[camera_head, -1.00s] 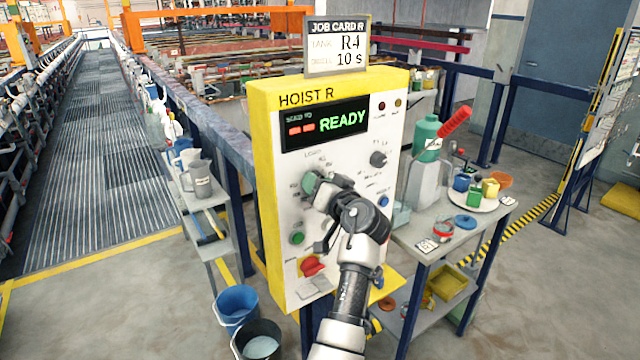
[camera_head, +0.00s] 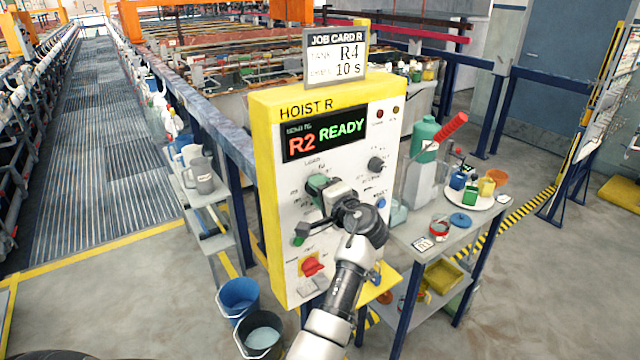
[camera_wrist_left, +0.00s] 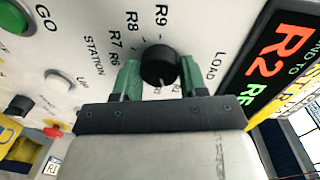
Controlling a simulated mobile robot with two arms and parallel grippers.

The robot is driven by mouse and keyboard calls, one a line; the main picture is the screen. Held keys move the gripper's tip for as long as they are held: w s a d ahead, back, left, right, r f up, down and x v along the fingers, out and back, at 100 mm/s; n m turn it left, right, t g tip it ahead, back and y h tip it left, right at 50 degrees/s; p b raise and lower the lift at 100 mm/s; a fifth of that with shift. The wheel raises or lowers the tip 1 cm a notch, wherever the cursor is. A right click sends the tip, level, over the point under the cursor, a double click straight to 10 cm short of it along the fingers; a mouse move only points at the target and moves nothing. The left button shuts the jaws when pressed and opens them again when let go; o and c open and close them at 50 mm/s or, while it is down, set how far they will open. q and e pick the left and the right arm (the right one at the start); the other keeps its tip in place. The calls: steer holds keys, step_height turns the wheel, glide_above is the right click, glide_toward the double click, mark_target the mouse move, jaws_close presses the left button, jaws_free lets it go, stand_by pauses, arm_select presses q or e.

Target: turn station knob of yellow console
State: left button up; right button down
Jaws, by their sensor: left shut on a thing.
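The yellow console (camera_head: 264,190) labelled HOIST R stands upright with a white front panel. Its display (camera_head: 325,134) reads R2 in red and READY in green. A job card (camera_head: 336,57) on top reads tank R4, 10 s. My left gripper (camera_head: 318,184) is at the station knob on the panel's left side and largely covers it. In the left wrist view the black round station knob (camera_wrist_left: 160,65) sits between the green fingertips, with labels such as LOAD, R9, R8, R7 and R6 around it. The gripper is shut on the knob. My right gripper is not in view.
Near my left arm on the panel are a red stop button (camera_head: 312,266), a green button (camera_head: 298,240) and a second black knob (camera_head: 375,164). Buckets (camera_head: 239,297) stand on the floor at lower left. A cart (camera_head: 440,240) with bottles and cups stands at right.

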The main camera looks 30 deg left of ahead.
arm_select(q)
steer(key=m+p, duration=0.7)
steer(key=m, duration=0.2)
steer(key=shift+g, duration=0.4)
stand_by(0.4)
steer(key=o, duration=0.9)
steer(key=shift+f, duration=0.1)
